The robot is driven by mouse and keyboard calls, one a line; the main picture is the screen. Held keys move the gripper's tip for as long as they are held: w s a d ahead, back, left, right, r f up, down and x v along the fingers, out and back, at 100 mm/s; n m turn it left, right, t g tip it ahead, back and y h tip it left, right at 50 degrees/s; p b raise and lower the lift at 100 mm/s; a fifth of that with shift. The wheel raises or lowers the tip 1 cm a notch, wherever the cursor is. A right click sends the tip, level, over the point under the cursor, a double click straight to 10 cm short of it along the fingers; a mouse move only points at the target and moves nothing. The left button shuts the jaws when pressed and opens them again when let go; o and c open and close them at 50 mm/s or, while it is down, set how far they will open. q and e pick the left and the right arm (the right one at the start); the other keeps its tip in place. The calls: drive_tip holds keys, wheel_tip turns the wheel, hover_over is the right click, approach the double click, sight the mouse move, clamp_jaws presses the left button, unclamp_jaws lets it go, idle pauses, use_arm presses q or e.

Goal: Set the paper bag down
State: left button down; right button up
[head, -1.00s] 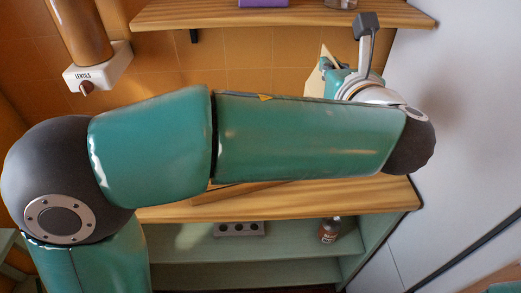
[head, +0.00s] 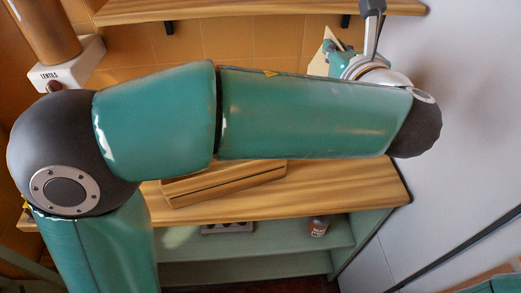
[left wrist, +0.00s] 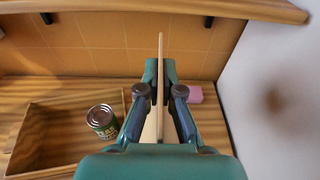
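The paper bag (left wrist: 160,75) shows edge-on as a thin tan sheet in the left wrist view, upright between the fingers. In the head view a pale cream part of it (head: 318,66) shows beyond my forearm. My left gripper (left wrist: 160,88) is shut on the bag, above the wooden counter (head: 340,185) near the tiled back wall. Most of the bag's lower part is hidden by the gripper and arm. My right gripper is in neither view.
A wooden crate (left wrist: 22,140) stands left of the gripper, with a can (left wrist: 101,120) apparently inside it. A pink block (left wrist: 195,94) lies right, near the white wall (left wrist: 275,100). An upper shelf (head: 260,12) overhangs. A brown jar (head: 318,227) stands on the lower shelf.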

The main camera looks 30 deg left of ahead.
use_arm(q)
wheel_tip(320, 180, down, 20)
drive_tip(key=shift+b, duration=0.35)
idle(0.5)
drive_tip(key=c, duration=1.3)
unclamp_jaws()
